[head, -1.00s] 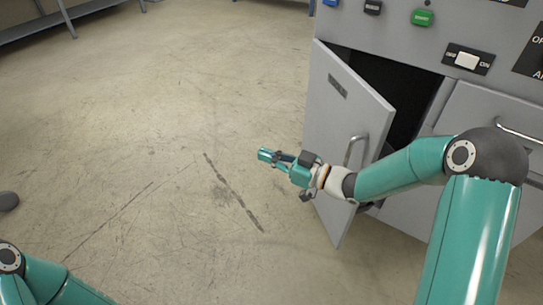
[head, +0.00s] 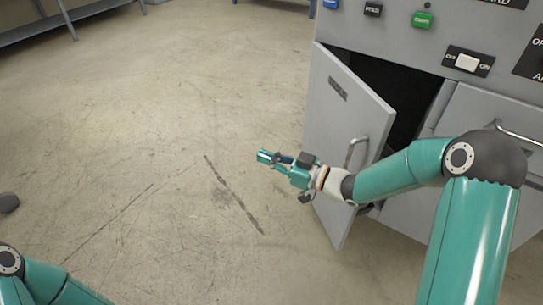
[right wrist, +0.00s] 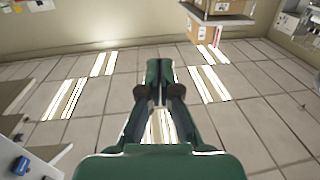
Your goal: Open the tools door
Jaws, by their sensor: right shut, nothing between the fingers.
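The tools door (head: 338,135) is a light grey panel with a small dark label near its top and a metal bar handle (head: 356,150). It stands swung out from the grey cabinet, with a dark opening (head: 400,92) behind it. My right gripper (head: 265,157) is in front of the door, to the left of the handle and apart from it. It points left over the floor, shut and empty.
The cabinet front carries a green button (head: 423,19) and a white rocker switch (head: 467,62). Another handled panel (head: 490,120) is right of the opening, partly behind my right arm. The floor (head: 150,130) left of the door is clear. A grey bench (head: 60,20) stands far left.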

